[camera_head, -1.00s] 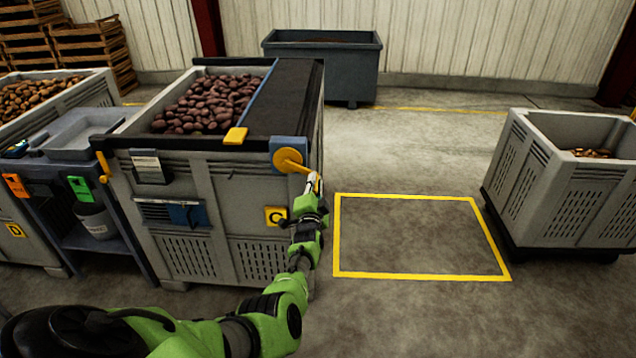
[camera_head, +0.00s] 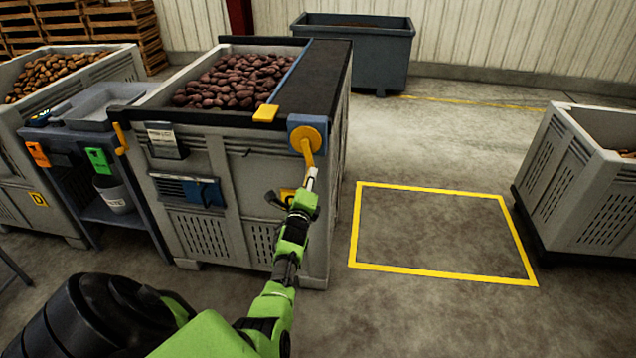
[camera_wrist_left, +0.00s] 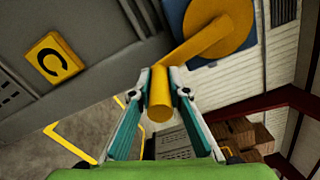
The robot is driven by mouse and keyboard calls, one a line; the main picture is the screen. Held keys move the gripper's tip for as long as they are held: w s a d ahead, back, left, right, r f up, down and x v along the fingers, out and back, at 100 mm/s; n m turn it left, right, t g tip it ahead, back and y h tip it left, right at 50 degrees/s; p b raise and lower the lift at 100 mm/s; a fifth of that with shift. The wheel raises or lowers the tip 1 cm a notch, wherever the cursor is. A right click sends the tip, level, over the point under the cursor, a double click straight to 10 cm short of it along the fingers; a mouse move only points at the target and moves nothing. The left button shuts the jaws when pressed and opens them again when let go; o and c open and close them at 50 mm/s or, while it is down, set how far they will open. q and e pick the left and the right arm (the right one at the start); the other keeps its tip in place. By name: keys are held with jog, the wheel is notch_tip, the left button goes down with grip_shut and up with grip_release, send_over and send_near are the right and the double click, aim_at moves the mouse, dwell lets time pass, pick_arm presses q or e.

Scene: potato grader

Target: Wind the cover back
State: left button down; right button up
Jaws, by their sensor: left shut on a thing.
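The black cover (camera_head: 318,80) lies over the right part of the grey bin marked C (camera_head: 240,165), with a blue edge strip. Dark red potatoes (camera_head: 235,80) show uncovered to its left. A yellow crank (camera_head: 306,140) on a blue mount sits at the bin's front right corner, its arm pointing down. My left gripper (camera_head: 311,180) is shut on the crank's handle, which shows between the fingers in the left wrist view (camera_wrist_left: 160,100). My right gripper is not in view.
A yellow tab (camera_head: 265,113) is at the strip's front end. A yellow-outlined floor area (camera_head: 440,230) is empty on the right. A grey crate (camera_head: 590,180) stands beyond it, and a dark bin (camera_head: 355,50) behind. A blue-grey stand (camera_head: 100,150) is at left.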

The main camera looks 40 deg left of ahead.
pick_arm(q)
jog(key=shift+s+a+f+m+b, duration=0.2)
jog(key=shift+s+a+m+b, duration=0.15)
jog(key=shift+a+m, duration=0.2)
jog(key=shift+s+a+b, duration=0.25)
jog(key=shift+a+b, duration=0.05)
jog(key=shift+a, duration=0.15)
jog(key=c, duration=1.9)
grip_release()
jog(key=shift+s+a, duration=0.1)
jog(key=v, duration=1.2)
